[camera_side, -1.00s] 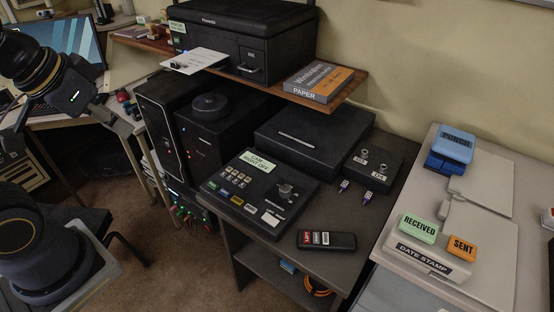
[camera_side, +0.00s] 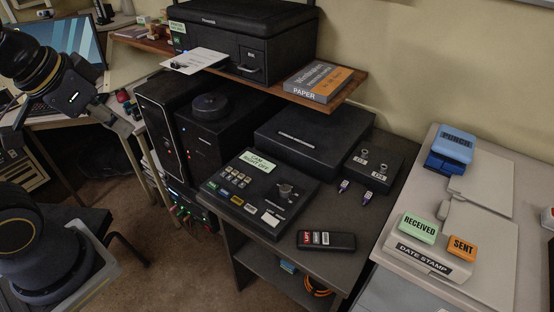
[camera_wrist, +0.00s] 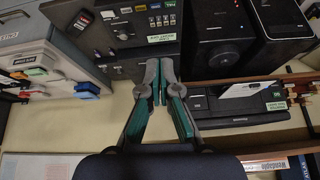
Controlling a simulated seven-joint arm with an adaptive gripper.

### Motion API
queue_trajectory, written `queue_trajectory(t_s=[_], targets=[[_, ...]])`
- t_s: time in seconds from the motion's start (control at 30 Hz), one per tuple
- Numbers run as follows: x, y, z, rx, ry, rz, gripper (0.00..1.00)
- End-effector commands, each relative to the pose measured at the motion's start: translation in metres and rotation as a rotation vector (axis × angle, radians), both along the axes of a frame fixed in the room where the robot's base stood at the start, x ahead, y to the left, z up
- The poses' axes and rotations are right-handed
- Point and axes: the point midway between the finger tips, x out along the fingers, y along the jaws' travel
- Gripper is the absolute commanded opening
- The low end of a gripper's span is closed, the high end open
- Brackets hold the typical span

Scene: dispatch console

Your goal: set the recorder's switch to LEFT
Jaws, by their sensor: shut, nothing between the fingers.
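A black console (camera_side: 231,205) with rows of small buttons, a round knob (camera_side: 285,190) and a pale green note reading "CAM RIGHT OFF" (camera_side: 258,161) lies on the dark desk. I take it as the recorder, but its name is too small to read. I cannot tell which way the knob points. In the wrist view the console (camera_wrist: 108,28) is at the top, upside down, with its knob (camera_wrist: 122,35) near the lower edge. My gripper (camera_wrist: 160,72) is shut and empty, apart from the console. In the side view my arm is at the far left, well away from it.
A black remote (camera_side: 326,240) lies in front of the console. A box with two key switches (camera_side: 372,165) stands to its right. The wooden shelf (camera_side: 345,95) with a printer (camera_side: 240,40) overhangs the back. Date stamps (camera_side: 417,229) stand on the right-hand table.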

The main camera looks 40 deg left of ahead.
Motion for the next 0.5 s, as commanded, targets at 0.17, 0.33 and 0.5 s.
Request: queue_trajectory(t_s=[0.17, 0.33, 0.5], targets=[[0.029, 0.001, 0.031, 0.178, -0.022, -0.256, 0.00], [0.079, -0.016, 0.038, 0.330, 0.055, -0.556, 0.00], [0.131, -0.048, 0.020, 0.436, 0.148, -0.849, 0.00]])
